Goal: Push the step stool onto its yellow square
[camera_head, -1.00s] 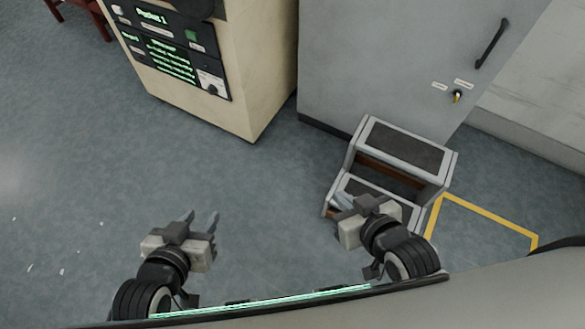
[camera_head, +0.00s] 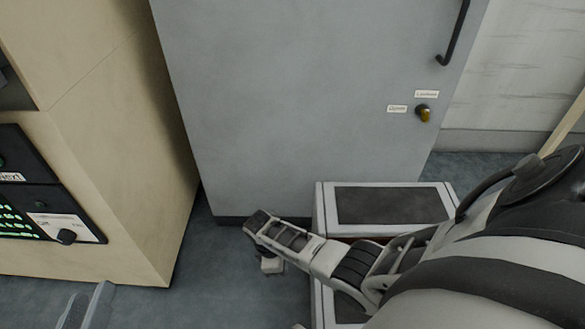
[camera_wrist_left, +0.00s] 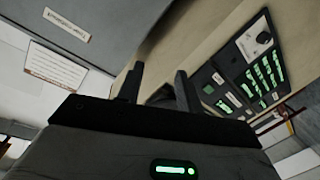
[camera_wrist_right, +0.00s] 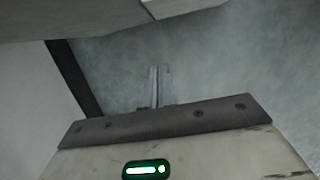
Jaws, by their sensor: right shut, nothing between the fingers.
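The step stool (camera_head: 326,214) is grey with dark treads and stands against the front of the grey cabinet. Its upper step shows well; my right arm crosses over it and hides much of the lower step. The yellow square is not seen in any current view. My right gripper (camera_wrist_right: 158,72) is shut and empty, pointing over bare floor in the right wrist view; the right forearm ends left of the stool in the head view. My left gripper (camera_wrist_left: 158,82) is open and empty; its fingers also show at the lower left of the head view (camera_head: 85,306).
The grey cabinet (camera_head: 300,100) stands behind the stool, with a handle and a key lock. A beige machine (camera_head: 110,130) with a dark panel stands to the left. Bare floor (camera_head: 215,275) lies between the machine and the stool.

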